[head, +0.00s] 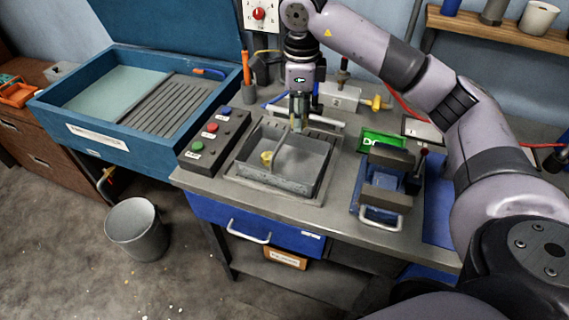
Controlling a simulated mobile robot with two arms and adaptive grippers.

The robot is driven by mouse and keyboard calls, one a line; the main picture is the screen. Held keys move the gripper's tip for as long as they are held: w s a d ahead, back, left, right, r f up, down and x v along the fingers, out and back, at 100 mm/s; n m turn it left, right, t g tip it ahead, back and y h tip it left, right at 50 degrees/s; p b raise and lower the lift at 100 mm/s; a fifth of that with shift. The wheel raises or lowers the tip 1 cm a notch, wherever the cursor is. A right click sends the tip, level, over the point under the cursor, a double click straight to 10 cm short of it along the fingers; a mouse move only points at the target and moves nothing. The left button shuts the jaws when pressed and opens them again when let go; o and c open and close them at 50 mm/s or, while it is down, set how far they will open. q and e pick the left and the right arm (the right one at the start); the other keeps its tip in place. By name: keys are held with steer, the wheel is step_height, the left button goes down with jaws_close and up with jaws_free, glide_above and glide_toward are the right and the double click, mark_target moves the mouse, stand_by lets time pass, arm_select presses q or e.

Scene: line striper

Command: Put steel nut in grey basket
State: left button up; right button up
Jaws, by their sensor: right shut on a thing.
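The grey basket (312,186) sits on the workbench, an open rectangular bin with a thin curved bar across it. A small yellow, brass-like piece (266,157) lies inside at its left. My right gripper (297,124) points down over the basket's back edge. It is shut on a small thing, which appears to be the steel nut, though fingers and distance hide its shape. No other steel nut can be made out. My left gripper is out of view.
A button box (213,139) stands left of the basket. A vise-like fixture (386,180) and a green-screened device (383,142) stand to its right. A blue sink unit (85,137) is at far left, with a grey bucket (137,229) on the floor.

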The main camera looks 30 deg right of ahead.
steer(key=d+r+m, duration=0.1)
steer(key=d+m, duration=0.1)
steer(key=m, duration=0.2)
steer(key=m+p, duration=0.1)
steer(key=p, duration=0.1)
glide_above(301, 170)
step_height(301, 170, down, 14)
steer(key=shift+f, duration=0.15)
step_height(301, 170, down, 5)
steer(key=shift+r+p, duration=0.1)
steer(key=shift+p, duration=0.35)
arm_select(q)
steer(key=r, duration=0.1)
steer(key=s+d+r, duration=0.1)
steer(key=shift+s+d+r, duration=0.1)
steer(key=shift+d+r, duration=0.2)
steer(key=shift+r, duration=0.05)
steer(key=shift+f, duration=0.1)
arm_select(e)
steer(key=shift+f, duration=0.2)
